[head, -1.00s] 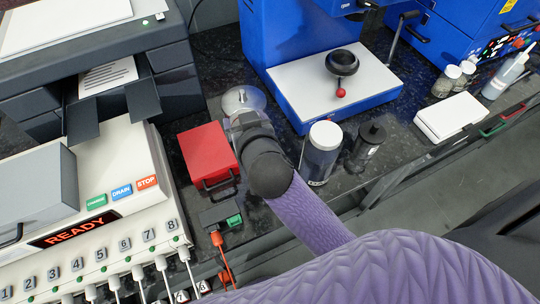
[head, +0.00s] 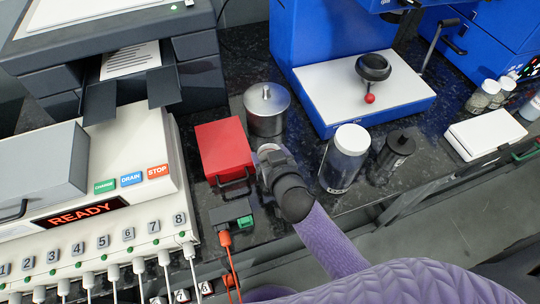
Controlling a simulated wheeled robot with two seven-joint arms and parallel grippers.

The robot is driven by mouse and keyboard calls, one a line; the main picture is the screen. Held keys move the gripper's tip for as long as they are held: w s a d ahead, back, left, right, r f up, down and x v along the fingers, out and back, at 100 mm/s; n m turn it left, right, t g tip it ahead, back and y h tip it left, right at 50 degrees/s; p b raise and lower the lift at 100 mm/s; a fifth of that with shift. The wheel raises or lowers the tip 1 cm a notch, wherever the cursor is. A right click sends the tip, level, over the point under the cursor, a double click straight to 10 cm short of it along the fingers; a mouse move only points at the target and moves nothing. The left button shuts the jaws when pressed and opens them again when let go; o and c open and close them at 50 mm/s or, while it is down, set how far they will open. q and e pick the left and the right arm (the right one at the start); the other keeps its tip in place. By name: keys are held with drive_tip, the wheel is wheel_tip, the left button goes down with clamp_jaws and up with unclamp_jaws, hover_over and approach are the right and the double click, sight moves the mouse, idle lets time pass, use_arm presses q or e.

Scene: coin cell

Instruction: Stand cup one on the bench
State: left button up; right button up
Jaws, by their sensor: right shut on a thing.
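My right gripper (head: 269,157) points down over the dark bench, just right of the red box and in front of the metal canister. It is shut on a small pale, round-rimmed thing (head: 267,148), taken to be cup one. Only its edge shows past the fingers, and the gripper and wrist hide the rest. I cannot tell whether it touches the bench (head: 300,150). My left gripper is not in view.
The metal canister (head: 267,112) with a knob stands behind the gripper. The red box (head: 223,147) is close on the left, a white-lidded jar (head: 345,160) and a dark bottle (head: 390,158) on the right. A blue press (head: 300,40) stands behind. Bare bench shows between canister and jar.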

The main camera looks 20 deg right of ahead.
drive_tip(key=shift+f, duration=0.1)
drive_tip(key=o, duration=1.3)
drive_tip(key=shift+o, duration=0.2)
drive_tip(key=shift+s+r, duration=0.2)
drive_tip(key=shift+r, duration=0.1)
drive_tip(key=p+v, duration=0.3)
drive_tip(key=v, duration=0.8)
drive_tip(key=shift+s, duration=0.25)
drive_tip(key=shift+r, duration=0.1)
